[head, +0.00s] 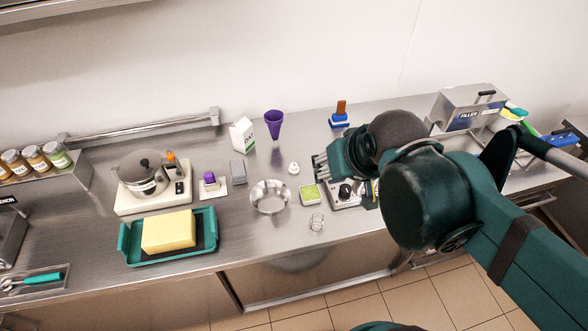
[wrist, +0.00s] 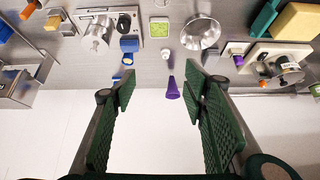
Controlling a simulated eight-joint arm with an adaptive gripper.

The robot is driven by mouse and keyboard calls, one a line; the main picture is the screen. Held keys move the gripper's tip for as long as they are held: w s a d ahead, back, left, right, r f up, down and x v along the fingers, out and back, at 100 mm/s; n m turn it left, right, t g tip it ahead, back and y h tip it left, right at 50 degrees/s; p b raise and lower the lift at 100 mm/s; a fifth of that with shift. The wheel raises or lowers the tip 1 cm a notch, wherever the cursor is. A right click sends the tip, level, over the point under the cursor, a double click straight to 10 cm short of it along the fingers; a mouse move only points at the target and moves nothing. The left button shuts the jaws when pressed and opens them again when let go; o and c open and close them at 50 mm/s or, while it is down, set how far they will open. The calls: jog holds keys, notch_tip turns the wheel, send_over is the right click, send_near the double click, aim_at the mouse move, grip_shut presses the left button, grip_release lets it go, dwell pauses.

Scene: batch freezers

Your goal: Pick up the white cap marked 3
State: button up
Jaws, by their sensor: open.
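A small white object (head: 293,167), which looks like the cap, stands on the steel counter right of the metal bowl in the head view. It also shows in the wrist view (wrist: 165,54), beyond my fingertips and near the picture's middle. The number 3 cannot be read in either view. My gripper (wrist: 159,88) is open and empty, its two green ribbed fingers spread wide. The cap stands apart from both fingers. In the head view my arm's wrist covers much of my gripper, to the right of the cap.
A purple cone (head: 275,123) stands behind the cap. A metal bowl (head: 268,197) is to its left, a green-filled tray (head: 310,194) in front. A machine with a black knob (head: 345,191) stands to the right. Bare counter surrounds the cap closely.

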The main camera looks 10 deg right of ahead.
jog(key=w+f+m+g+b, duration=0.15)
jog(key=w+m, duration=0.25)
jog(key=w, duration=0.5)
jog(key=m+g+b, duration=0.2)
jog(key=m+g, duration=0.3)
jog(key=m, duration=0.3)
send_over(294, 165)
jog(key=f, duration=2.2)
jog(key=shift+d+f, duration=0.1)
jog(key=shift+d, duration=0.1)
jog(key=shift+w+f, duration=0.25)
jog(key=shift+f, duration=0.3)
jog(key=shift+f, duration=1.25)
jog(key=shift+f, duration=0.1)
jog(key=shift+s+a+f, duration=0.1)
jog(key=shift+f, duration=1.15)
jog(key=shift+s+a+f, duration=0.1)
jog(key=shift+f, duration=1.15)
